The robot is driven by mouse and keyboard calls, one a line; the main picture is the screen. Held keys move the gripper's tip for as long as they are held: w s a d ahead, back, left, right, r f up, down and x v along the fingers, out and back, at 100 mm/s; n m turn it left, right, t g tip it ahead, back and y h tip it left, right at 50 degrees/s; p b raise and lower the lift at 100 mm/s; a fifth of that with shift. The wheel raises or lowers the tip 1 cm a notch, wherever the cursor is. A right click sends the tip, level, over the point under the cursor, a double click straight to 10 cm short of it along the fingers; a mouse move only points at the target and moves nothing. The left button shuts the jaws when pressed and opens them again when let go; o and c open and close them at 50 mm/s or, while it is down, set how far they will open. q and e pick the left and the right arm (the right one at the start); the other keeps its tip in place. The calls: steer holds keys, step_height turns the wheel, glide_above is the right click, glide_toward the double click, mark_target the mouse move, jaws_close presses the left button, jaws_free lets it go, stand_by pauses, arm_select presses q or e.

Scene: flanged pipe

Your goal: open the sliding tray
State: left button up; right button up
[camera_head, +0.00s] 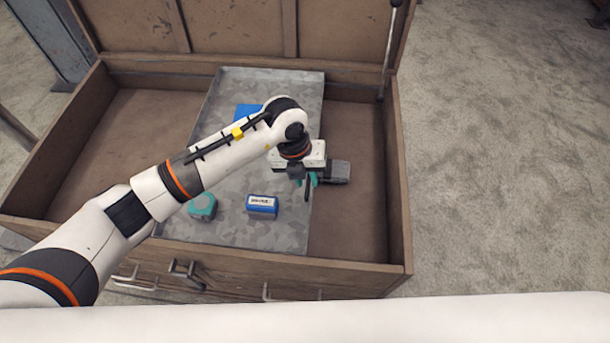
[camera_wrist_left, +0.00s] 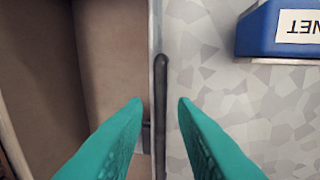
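The sliding tray (camera_head: 235,235) is a grey mottled metal sheet inside an open wooden chest (camera_head: 350,270). Its edge also shows in the wrist view (camera_wrist_left: 225,110). A dark bar-shaped handle (camera_wrist_left: 161,85) runs along this edge; in the head view the bar (camera_head: 307,190) is thin and small. My left gripper (camera_head: 306,181) is over the tray's right edge. In the wrist view its teal fingers (camera_wrist_left: 160,103) are apart, one on each side of the bar, with visible gaps. Whether they are low enough to be level with it I cannot tell. My right gripper is not in view.
On the tray are a labelled blue box (camera_head: 262,206), a teal item (camera_head: 203,207) and a blue item (camera_head: 248,111) partly behind my arm. A dark grey block (camera_head: 337,172) shows right of the gripper. Bare chest floor (camera_head: 355,225) lies right of the tray, bounded by wooden walls.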

arm_select(q)
steer(key=shift+o, duration=0.3)
step_height(320, 180, up, 12)
steer(key=a+b, duration=0.1)
steer(key=a, duration=0.1)
steer(key=shift+a, duration=0.2)
steer(key=shift+w+f, duration=0.1)
steer(key=shift+f, duration=0.1)
stand_by(0.3)
